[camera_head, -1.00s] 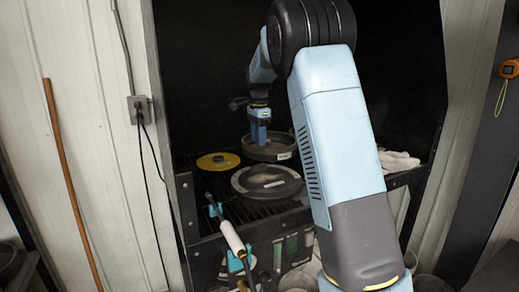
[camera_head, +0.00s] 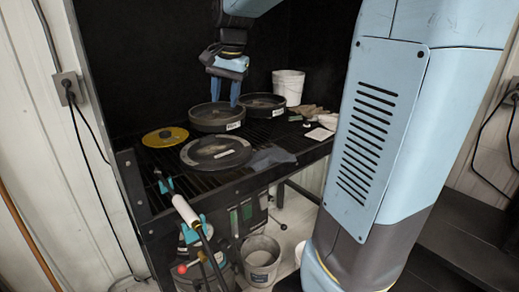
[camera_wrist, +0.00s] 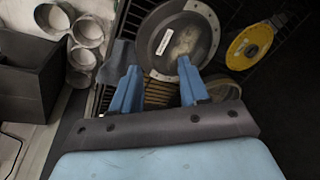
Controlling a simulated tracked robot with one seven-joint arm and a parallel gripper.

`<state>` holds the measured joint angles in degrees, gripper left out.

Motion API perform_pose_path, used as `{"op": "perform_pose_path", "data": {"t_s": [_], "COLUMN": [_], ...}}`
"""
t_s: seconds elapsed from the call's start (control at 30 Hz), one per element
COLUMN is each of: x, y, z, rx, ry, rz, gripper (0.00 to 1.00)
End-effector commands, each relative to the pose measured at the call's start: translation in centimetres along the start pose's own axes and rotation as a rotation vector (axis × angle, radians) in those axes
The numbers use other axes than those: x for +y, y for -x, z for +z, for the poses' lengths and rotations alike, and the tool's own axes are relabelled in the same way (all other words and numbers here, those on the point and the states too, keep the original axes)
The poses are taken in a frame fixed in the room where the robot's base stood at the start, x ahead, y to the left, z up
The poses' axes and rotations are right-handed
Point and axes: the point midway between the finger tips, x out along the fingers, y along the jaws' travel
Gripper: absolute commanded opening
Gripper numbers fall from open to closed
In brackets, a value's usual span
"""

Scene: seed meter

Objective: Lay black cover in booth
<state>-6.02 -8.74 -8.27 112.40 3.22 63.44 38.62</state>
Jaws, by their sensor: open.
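A round black cover (camera_head: 215,152) with a dull worn face and a pale label lies flat on the dark slatted bench in the booth (camera_head: 275,135). In the wrist view the cover (camera_wrist: 180,42) lies just beyond my fingertips. My gripper (camera_head: 224,100) points down with its blue fingers apart, at a dark round pan (camera_head: 212,120) behind the cover. No held object shows between the fingers in the wrist view (camera_wrist: 158,72). Whether a finger touches the pan's rim I cannot tell. The pan is mostly hidden behind my gripper in the wrist view.
A yellow disc (camera_head: 165,137) lies left of the cover. A second dark pan (camera_head: 262,102), a white bucket (camera_head: 288,86) and a grey cloth (camera_head: 271,158) are to the right. A white-handled tool (camera_head: 186,212) stands at the bench's front. A grey bucket (camera_head: 261,262) is below.

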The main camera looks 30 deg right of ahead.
Motion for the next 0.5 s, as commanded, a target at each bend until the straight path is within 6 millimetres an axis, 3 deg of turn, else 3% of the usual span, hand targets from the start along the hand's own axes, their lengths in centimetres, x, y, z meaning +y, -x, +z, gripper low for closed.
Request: {"op": "perform_pose_path", "data": {"t_s": [0.23, 0.5], "x": [4.9, 9.9], "y": [1.6, 1.2], "z": [6.2, 12.6], "rx": [0.074, 0.174], "ry": [0.237, 0.5], "rz": [-0.047, -0.062], "gripper": [0.44, 0.44]}}
